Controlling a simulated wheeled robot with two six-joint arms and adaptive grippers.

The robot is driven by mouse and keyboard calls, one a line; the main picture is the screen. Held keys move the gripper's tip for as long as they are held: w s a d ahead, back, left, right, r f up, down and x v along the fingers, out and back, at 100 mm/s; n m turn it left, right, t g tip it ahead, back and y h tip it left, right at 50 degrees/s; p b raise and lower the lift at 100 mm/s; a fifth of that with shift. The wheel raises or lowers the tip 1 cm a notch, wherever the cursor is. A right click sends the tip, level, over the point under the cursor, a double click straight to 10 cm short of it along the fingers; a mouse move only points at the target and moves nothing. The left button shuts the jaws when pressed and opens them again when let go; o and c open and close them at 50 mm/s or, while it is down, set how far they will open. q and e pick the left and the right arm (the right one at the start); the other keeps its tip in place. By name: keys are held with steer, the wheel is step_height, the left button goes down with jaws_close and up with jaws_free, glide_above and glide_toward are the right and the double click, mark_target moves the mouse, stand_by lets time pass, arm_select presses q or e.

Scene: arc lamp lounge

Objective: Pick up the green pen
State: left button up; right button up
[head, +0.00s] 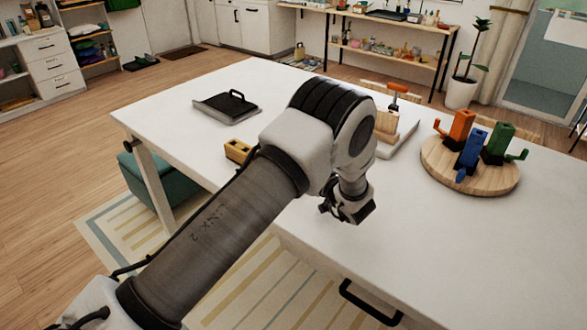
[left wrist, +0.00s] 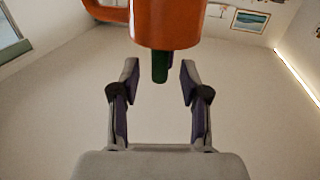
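The left wrist view shows a short dark green stub (left wrist: 160,68), probably the end of the green pen, against the curved edge of an orange mug-like thing (left wrist: 168,22) with a handle at its left. My left gripper (left wrist: 160,75) is open, with one finger on each side of the stub in the picture; I cannot tell whether they touch it or how deep it lies. In the head view my left gripper (head: 348,208) is over the near part of the white table (head: 450,245). The pen is not seen there. My right gripper is not in view.
A round wooden board (head: 440,180) with orange, blue and green handled pieces stands at the right. A black tray-like thing (head: 225,107) and a yellowish block (head: 237,150) lie at the left. The table's front right is clear. A black drawer handle (head: 368,300) sits at the front edge.

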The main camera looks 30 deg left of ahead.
arm_select(q)
jaws_close()
